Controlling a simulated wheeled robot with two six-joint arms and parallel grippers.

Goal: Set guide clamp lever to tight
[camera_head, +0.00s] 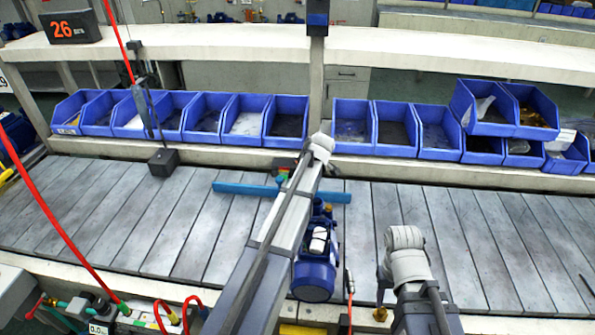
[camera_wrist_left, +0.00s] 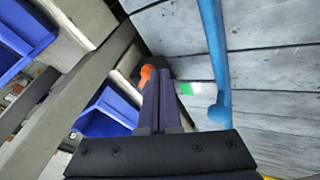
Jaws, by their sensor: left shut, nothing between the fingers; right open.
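The blue guide rail (camera_head: 245,189) lies across the grey slatted conveyor in the head view, partly behind my left arm. It also shows as a blue bar in the left wrist view (camera_wrist_left: 213,45). An orange lever end (camera_wrist_left: 147,72) shows at the tips of my left gripper (camera_wrist_left: 162,74), whose dark fingers are shut and empty. Whether they touch it I cannot tell. A white and green marked strip (camera_wrist_left: 195,88) lies between the fingers and the blue bar. In the head view, the clamp is mostly hidden. My right gripper (camera_head: 383,284) is open, low over the near conveyor side.
A blue pump (camera_head: 314,278) stands on the conveyor beside my left arm. Blue bins (camera_head: 205,120) line the back ledge. A dark block (camera_head: 163,162) hangs at the left. A red hose (camera_head: 60,215) crosses the left side.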

